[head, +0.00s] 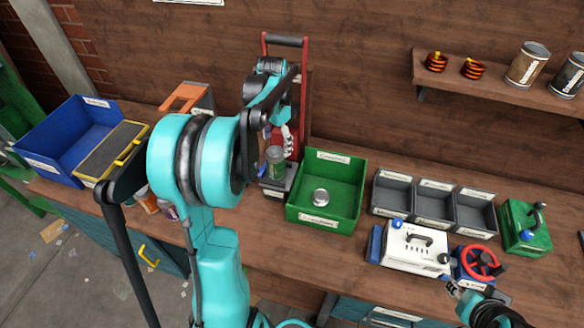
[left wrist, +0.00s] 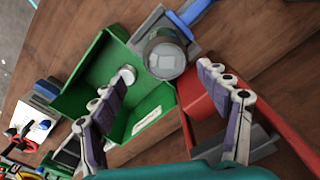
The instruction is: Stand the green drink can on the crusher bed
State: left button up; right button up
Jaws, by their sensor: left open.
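The green drink can (head: 275,163) stands upright on the grey crusher bed (head: 277,188), at the foot of the red crusher frame (head: 303,115). In the left wrist view the can shows its silver top (left wrist: 166,54), and part of the bed (left wrist: 205,35) shows beside it. My left gripper (head: 281,137) is just above and behind the can in the head view. Its fingers (left wrist: 165,70) are spread apart, with the can beyond and between the tips, and nothing is gripped. My right gripper (head: 452,289) is at the lower right; its jaw state is unclear.
A green crate (head: 340,158) with a silver can (head: 320,197) inside stands right of the crusher. Grey bins (head: 434,205), a white device (head: 405,245) and a red handwheel (head: 480,262) are farther right. A blue crate (head: 60,135) stands left. Bench in front of the green crate is clear.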

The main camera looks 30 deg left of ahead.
pick_arm(q)
jog(key=s+d+r+n+t, duration=0.1)
jog(key=s+d+r, duration=0.2)
jog(key=d, duration=0.4)
jog(key=s+d+r+t, duration=0.2)
jog(key=s+d, duration=0.1)
jog(key=d, duration=0.3)
jog(key=s+d+f+n+t, duration=0.2)
jog(key=s+d+f+t, duration=0.1)
jog(key=s+d, duration=0.6)
jog(key=shift+s+d+t, duration=0.4)
jog(key=shift+d+t, duration=0.1)
jog(key=shift+d, duration=0.65)
